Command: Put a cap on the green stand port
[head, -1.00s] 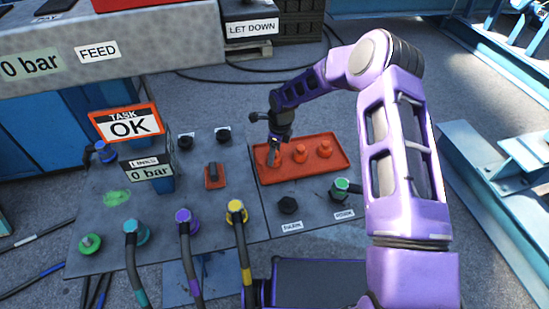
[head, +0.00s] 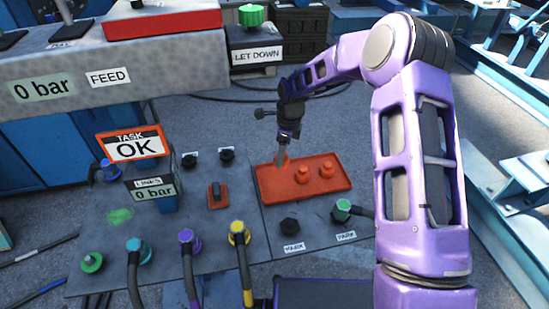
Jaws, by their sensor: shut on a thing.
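My gripper (head: 283,158) is above the left part of the red tray (head: 335,187), shut on an orange cap (head: 285,161) that is mostly hidden by the fingers. Two more orange caps, a middle one (head: 303,174) and a right one (head: 327,169), stand in the tray. The green stand port (head: 91,262) is at the lower left corner of the grey panel, with no hose or cap on it.
Hoses with teal (head: 138,250), purple (head: 188,241) and yellow (head: 239,232) ends are on the panel's front. A green-ended hose (head: 343,208) sits at the right.

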